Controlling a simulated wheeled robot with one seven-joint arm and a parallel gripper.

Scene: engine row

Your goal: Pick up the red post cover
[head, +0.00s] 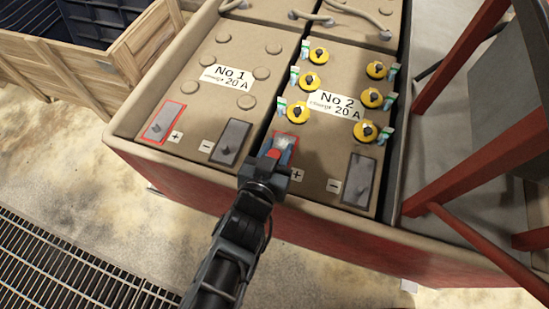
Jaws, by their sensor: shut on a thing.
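The red post cover (273,153) shows as a small patch of red at the end of my arm in the head view. It is at the plus post of the battery marked No 2 (318,180). My gripper (278,152) is shut on the cover and hides much of it. Whether the cover still touches the post cannot be told.
Battery No 1 (215,105) stands to the left with bare grey terminals. Several yellow caps (318,56) stand on No 2. A wooden crate (100,65) is at upper left, a red-legged chair (470,110) at right, a floor grate (60,265) at lower left.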

